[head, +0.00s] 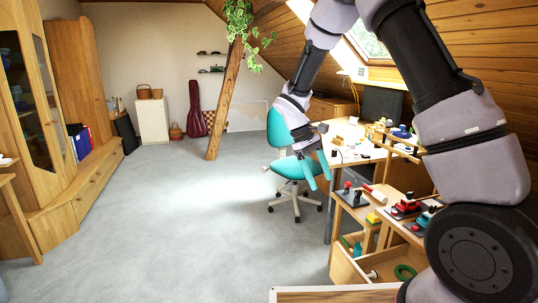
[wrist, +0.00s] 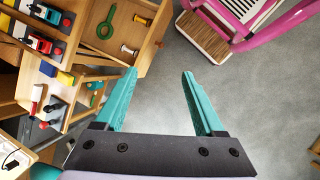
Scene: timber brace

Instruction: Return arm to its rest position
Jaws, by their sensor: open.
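My gripper (head: 319,180) hangs in the air in the head view, near the right side of the room, in front of the teal swivel chair. Its two teal fingers point down and are spread apart. In the wrist view my gripper (wrist: 158,75) is open, with only grey floor and the edge of a wooden drawer showing between and beyond the fingers. Nothing is held. My arm comes down from the top right of the head view, bent, and covers part of the desk area.
The teal chair (head: 297,167) stands behind the gripper. A wooden drawer (wrist: 139,50) is open, with a green ring (wrist: 107,22) inside. A workbench (head: 350,208) holds several tools. A pink-framed object (wrist: 222,27) stands on the floor. Grey floor (head: 180,225) is clear at left.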

